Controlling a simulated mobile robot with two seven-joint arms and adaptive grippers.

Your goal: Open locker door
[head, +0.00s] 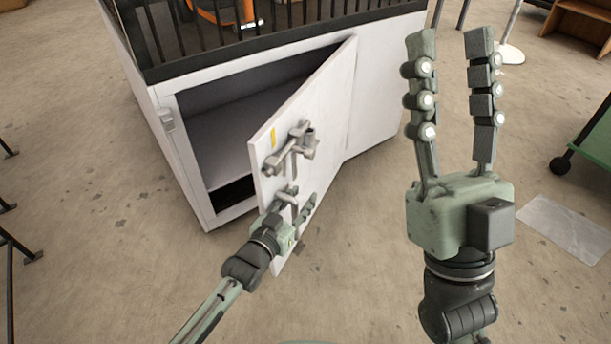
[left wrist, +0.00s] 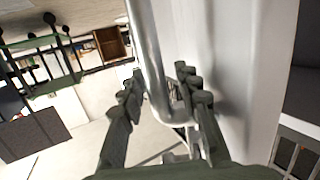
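The white locker door (head: 318,110) stands partly open, hinged on its right side, with the dark interior (head: 235,115) showing behind it. A metal latch handle (head: 292,150) sits on its outer face below a yellow mark. My left gripper (head: 295,200) is close to the door's face, just below the latch. In the left wrist view, its fingers (left wrist: 161,82) are spread, with the silver handle bar (left wrist: 152,45) running between them. Contact with the bar cannot be told. My right gripper (head: 450,40) is open and empty, pointing up in front of the locker's right side.
The white locker body (head: 385,85) has a dark railing on top. A green cart (head: 592,145) with a black wheel stands at the right edge. A pale floor plate (head: 570,228) lies at lower right. Black metal legs stand at far left. Floor before the door is clear.

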